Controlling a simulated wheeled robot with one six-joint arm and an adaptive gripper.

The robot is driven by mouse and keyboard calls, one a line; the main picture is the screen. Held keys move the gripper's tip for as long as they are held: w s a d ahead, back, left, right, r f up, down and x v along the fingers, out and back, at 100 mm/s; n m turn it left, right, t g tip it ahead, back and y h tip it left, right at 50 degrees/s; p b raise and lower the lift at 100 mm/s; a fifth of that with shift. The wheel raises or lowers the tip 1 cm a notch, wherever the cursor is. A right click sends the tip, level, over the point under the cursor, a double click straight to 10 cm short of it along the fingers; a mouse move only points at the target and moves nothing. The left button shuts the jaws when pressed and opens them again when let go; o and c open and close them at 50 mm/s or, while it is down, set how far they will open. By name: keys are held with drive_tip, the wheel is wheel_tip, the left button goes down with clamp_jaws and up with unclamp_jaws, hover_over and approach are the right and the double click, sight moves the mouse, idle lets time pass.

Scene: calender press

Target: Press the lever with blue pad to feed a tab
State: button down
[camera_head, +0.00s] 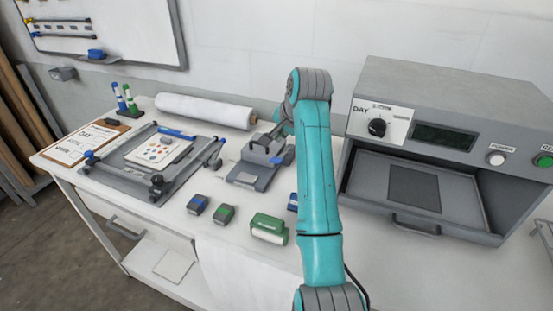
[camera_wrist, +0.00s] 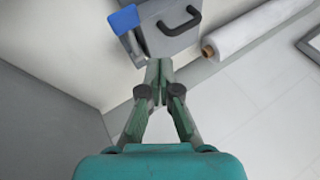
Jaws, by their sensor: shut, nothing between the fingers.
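A grey tab dispenser (camera_head: 250,178) stands mid-table, left of my arm. In the wrist view the grey box (camera_wrist: 168,35) shows a black handle, and a lever with a blue pad (camera_wrist: 124,18) sticks out at its left. In the head view a small blue spot on the dispenser (camera_head: 277,160) seems to be this pad. My gripper (camera_wrist: 161,66) is shut and empty, its tips at the near edge of the box in the wrist view, below and right of the pad. I cannot tell whether the tips touch the box. My arm hides part of the dispenser's right side in the head view.
A white roll (camera_head: 205,110) lies behind the dispenser. A framed jig with a card (camera_head: 158,153) is at left. Small blue and green blocks (camera_head: 223,214) and a green-white item (camera_head: 268,228) are in front. A grey press (camera_head: 450,100) with an open tray stands at right.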

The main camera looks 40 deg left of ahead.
sight(277, 159)
drive_tip(key=shift+s+d+f, duration=0.1)
drive_tip(key=shift+s+f, duration=0.15)
drive_tip(key=shift+f, duration=0.7)
drive_tip(key=shift+s+f, duration=0.2)
drive_tip(key=shift+f, duration=0.7)
drive_tip(key=shift+s+f, duration=0.15)
drive_tip(key=shift+f, duration=0.25)
drive_tip(key=shift+s+d+f, duration=0.1)
drive_tip(key=shift+s+f, duration=0.05)
drive_tip(key=shift+f, duration=0.5)
drive_tip(key=shift+s+d+f, duration=0.1)
drive_tip(key=shift+s+f, duration=0.05)
drive_tip(key=shift+f, duration=0.5)
idle(2.1)
drive_tip(key=shift+a+r, duration=0.1)
drive_tip(key=shift+r, duration=0.1)
drive_tip(key=shift+w+a+r, duration=0.1)
drive_tip(key=shift+w+r, duration=0.15)
drive_tip(key=shift+r, duration=0.55)
drive_tip(key=shift+w+r, duration=0.2)
drive_tip(key=shift+r, duration=0.55)
drive_tip(key=shift+w+a+r, duration=0.1)
drive_tip(key=shift+w+r, duration=0.1)
drive_tip(key=shift+r, duration=0.6)
drive_tip(key=shift+w+d+r, duration=0.1)
drive_tip(key=shift+w+r, duration=0.1)
drive_tip(key=shift+r, duration=0.6)
drive_tip(key=shift+w+a+r, duration=0.1)
drive_tip(key=shift+w+r, duration=0.1)
drive_tip(key=shift+r, duration=0.6)
